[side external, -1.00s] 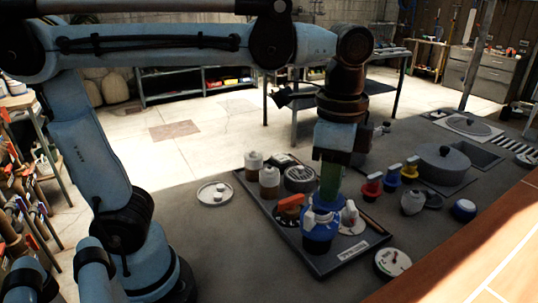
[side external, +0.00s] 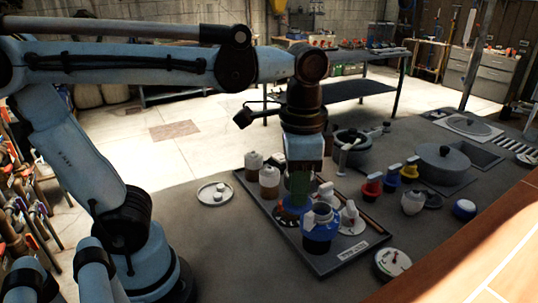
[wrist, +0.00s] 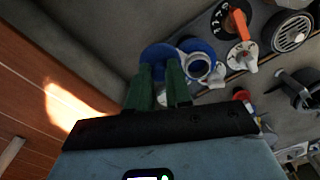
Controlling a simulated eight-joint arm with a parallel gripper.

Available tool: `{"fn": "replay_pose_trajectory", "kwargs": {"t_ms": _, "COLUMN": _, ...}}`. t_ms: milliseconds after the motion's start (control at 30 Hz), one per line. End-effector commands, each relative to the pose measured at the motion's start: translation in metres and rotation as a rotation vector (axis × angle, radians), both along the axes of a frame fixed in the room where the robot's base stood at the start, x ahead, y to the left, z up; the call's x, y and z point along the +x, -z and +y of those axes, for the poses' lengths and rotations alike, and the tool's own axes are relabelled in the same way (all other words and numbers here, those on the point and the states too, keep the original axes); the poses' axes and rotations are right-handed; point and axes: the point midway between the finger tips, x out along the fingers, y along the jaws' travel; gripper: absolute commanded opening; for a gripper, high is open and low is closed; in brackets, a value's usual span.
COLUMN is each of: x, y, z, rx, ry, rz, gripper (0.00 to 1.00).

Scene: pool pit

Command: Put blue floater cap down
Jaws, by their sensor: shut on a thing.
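My gripper (side external: 298,200) has green fingers and points down over the dark tray. In the wrist view its fingertips (wrist: 159,72) are shut on the blue floater cap (wrist: 158,53), a round blue disc. The blue floater body (side external: 318,232) stands at the near end of the tray, just right of my gripper. In the wrist view its open, pale-rimmed mouth shows (wrist: 197,66), right beside the cap. The cap is hard to make out in the side view, and I cannot tell whether it touches anything below.
The tray (side external: 330,262) also holds brown bottles (side external: 269,176) and a white-handled part (side external: 350,213). A white dish (side external: 214,192) lies left, a round gauge (side external: 392,263) near right. Red, yellow and blue valves and a lidded pot (side external: 441,163) stand right.

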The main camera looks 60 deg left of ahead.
Motion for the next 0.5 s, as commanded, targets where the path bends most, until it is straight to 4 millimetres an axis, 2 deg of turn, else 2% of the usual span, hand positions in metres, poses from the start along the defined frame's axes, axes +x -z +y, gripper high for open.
{"fn": "replay_pose_trajectory", "kwargs": {"t_ms": 33, "x": -0.006, "y": 0.011, "z": 0.015, "rx": 0.0, "ry": -0.092, "rz": 0.0, "gripper": 0.0}}
{"fn": "replay_pose_trajectory", "kwargs": {"t_ms": 200, "x": -0.025, "y": 0.041, "z": 0.049, "rx": -0.002, "ry": -0.343, "rz": 0.0, "gripper": 0.0}}
{"fn": "replay_pose_trajectory", "kwargs": {"t_ms": 333, "x": -0.035, "y": 0.054, "z": 0.062, "rx": -0.002, "ry": -0.452, "rz": 0.0, "gripper": 0.0}}
{"fn": "replay_pose_trajectory", "kwargs": {"t_ms": 500, "x": -0.037, "y": 0.067, "z": 0.079, "rx": -0.002, "ry": -0.497, "rz": 0.0, "gripper": 0.0}}
